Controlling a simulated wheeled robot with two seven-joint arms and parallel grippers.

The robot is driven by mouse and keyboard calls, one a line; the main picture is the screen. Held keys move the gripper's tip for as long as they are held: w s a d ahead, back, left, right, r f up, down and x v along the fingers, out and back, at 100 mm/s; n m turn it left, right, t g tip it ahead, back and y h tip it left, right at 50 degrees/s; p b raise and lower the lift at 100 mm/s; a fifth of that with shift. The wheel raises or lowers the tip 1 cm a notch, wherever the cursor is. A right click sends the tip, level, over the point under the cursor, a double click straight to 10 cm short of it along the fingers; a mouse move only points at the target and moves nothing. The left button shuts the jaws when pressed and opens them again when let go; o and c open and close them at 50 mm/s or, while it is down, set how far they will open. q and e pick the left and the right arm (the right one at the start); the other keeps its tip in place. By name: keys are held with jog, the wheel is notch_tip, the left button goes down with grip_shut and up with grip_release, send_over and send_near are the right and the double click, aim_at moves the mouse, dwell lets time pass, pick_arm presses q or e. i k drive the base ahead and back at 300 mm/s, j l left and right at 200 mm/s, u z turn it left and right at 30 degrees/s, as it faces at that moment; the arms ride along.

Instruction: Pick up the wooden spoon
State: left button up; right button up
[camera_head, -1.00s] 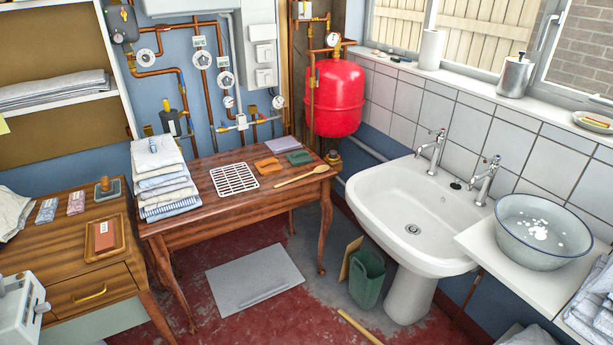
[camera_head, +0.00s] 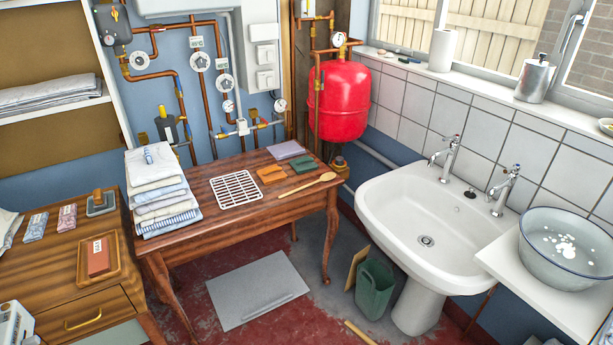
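The wooden spoon (camera_head: 308,185) lies flat near the right end of the brown wooden table (camera_head: 205,222). Its bowl points right, toward the table's right edge, and its handle points left and toward the front. Nothing covers it. Neither of my grippers shows in the head view.
On the table are a folded linen stack (camera_head: 160,190), a white wire rack (camera_head: 237,189), orange (camera_head: 271,174) and green (camera_head: 303,165) pieces and a mauve cloth (camera_head: 286,149). A white sink (camera_head: 425,235) stands right. A grey board (camera_head: 257,290) and green bin (camera_head: 374,289) are on the floor.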

aim_at(327, 176)
jog(key=i+j+z, duration=0.3)
jog(key=i+j, duration=0.15)
jog(key=i+j+z, duration=0.3)
jog(key=i+j, duration=0.15)
jog(key=j, duration=0.1)
